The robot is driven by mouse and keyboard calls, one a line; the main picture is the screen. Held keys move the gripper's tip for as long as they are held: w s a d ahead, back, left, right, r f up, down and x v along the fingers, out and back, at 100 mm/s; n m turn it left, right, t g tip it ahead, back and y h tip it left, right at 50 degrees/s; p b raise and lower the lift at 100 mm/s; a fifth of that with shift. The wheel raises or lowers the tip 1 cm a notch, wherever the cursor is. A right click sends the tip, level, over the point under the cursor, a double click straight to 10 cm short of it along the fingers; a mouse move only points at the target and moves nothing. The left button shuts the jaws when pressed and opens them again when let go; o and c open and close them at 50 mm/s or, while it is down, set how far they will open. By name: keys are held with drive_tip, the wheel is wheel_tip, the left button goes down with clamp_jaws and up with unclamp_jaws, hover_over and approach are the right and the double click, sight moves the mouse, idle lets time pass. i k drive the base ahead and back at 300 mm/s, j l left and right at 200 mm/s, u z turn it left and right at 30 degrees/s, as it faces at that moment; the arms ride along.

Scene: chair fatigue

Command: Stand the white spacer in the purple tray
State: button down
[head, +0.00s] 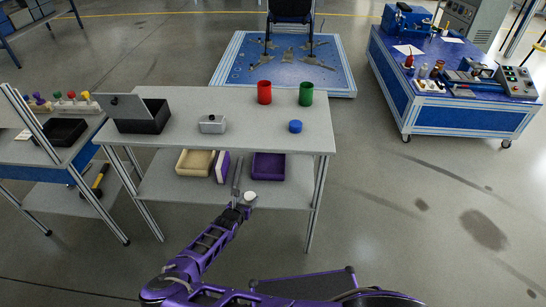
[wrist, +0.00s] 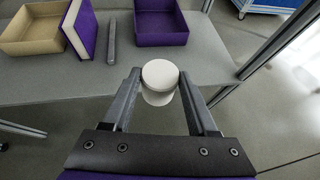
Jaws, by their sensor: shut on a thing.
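The white spacer (head: 250,196) is a short round piece with a wide flat top. It also shows in the wrist view (wrist: 160,74). My gripper (head: 244,205) is shut on it, with one finger on each side in the wrist view (wrist: 159,88). The spacer is held upright or nearly so, in front of the lower shelf's front edge. The purple tray (head: 268,178) stands on that lower shelf, beyond the spacer. In the wrist view the tray (wrist: 163,41) looks empty, with its far part cut off by the picture's edge.
A beige tray (head: 194,174), a purple-and-white upright block (head: 222,168) and a grey bar (wrist: 111,42) are on the lower shelf left of the purple tray. The table top (head: 215,148) overhangs the shelf. A table leg (head: 314,205) stands to the right.

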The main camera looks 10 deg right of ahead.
sight(268, 171)
drive_tip(key=i+l, duration=0.25)
drive_tip(key=i, duration=0.2)
drive_tip(key=i+l, duration=0.25)
drive_tip(key=i, duration=0.15)
